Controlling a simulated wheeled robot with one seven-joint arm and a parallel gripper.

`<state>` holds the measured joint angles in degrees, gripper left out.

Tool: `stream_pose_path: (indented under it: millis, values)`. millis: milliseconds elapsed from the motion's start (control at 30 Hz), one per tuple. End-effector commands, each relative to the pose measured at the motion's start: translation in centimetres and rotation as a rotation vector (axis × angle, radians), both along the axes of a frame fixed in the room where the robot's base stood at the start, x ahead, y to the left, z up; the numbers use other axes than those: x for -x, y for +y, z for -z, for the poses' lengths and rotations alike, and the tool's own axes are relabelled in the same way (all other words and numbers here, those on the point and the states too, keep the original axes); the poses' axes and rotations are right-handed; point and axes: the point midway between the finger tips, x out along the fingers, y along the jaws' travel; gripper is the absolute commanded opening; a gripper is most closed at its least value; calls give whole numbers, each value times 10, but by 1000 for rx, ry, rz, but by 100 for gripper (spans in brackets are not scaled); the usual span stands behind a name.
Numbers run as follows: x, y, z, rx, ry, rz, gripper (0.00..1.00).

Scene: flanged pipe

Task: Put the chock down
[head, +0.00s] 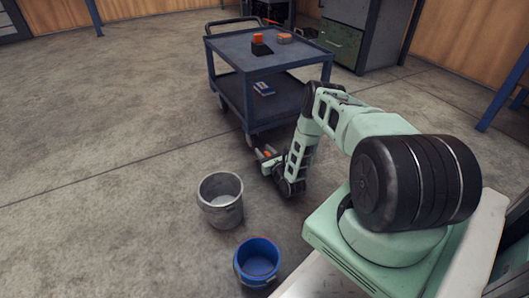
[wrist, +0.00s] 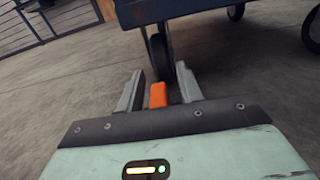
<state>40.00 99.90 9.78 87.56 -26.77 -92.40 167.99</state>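The orange chock (wrist: 158,95) shows in the wrist view between the two fingers of my gripper (wrist: 160,88), with a gap visible on each side. My gripper is open around it. Just beyond the chock is a dark caster wheel (wrist: 158,57) of the blue cart. In the head view the chock (head: 267,155) is a small orange patch at my gripper (head: 264,157), low by the cart's near corner. The chock's underside is hidden, and I cannot tell whether it touches the wheel.
The blue cart (head: 232,50) has orange and black items on top and a small blue box (head: 264,89) on its lower shelf. A grey bucket (head: 221,199) and a blue bucket (head: 257,262) stand left of my arm. The floor on the left is clear.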

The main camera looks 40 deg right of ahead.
Motion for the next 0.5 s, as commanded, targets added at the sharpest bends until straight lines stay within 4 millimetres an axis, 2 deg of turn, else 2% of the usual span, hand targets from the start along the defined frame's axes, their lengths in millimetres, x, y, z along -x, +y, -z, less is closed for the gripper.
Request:
stream_pose_path:
  millis: [167, 500]
  values:
    - [20, 4, -4, -2, 4, 2, 36]
    - [88, 22, -4, -3, 2, 3, 36]
